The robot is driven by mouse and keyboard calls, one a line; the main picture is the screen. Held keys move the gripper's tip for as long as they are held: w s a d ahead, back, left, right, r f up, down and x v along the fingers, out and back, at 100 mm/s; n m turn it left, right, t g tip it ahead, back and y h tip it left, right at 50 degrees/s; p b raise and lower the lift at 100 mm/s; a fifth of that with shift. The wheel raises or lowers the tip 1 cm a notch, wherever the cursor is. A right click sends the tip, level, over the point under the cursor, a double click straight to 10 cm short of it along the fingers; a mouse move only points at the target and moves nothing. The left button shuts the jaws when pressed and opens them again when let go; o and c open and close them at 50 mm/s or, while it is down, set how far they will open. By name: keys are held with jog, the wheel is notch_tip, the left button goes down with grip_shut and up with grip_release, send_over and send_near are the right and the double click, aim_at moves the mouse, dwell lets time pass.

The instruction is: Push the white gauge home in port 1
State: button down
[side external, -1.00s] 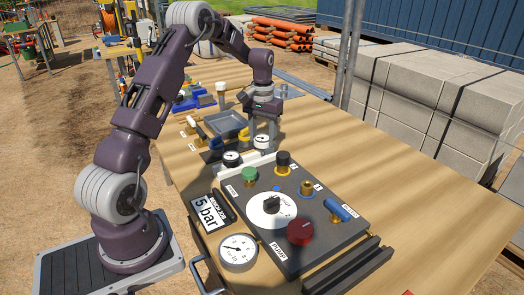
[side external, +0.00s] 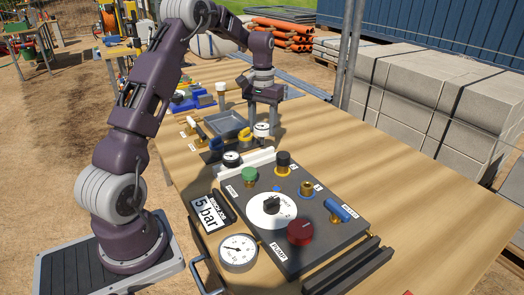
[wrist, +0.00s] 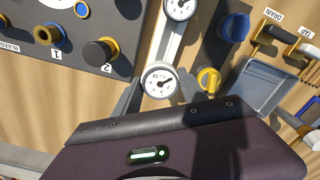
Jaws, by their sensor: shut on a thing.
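A white-faced gauge (side external: 261,129) is held face up between the fingers of my gripper (side external: 262,118), above the table behind the panel. In the wrist view the gauge (wrist: 160,81) shows between the two grey fingers, its stem hidden. Port 1 (side external: 306,188) is an open brass fitting on the dark panel (side external: 245,192), beside the label 1. In the wrist view port 1 (wrist: 47,33) is at the upper left, well away from the held gauge. Port 2 (side external: 283,159) has a black cap.
A second gauge (side external: 231,159) stands at the white rack (side external: 258,159). The panel carries a green knob (side external: 249,174), a red knob (side external: 300,232) and a blue-handled valve (side external: 337,210). A large gauge (side external: 238,252) is at the front. The table is clear to the right.

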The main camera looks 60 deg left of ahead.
aim_at(263, 127)
notch_tip(263, 127, up, 12)
jog(key=d+m, duration=0.6)
jog(key=d, duration=1.5)
jog(key=f, duration=0.3)
jog(key=d+f, duration=0.1)
jog(key=f, duration=0.1)
jog(key=shift+f, duration=0.25)
jog(key=shift+f, duration=2.85)
jog(key=shift+f, duration=1.25)
jog(key=shift+f, duration=0.15)
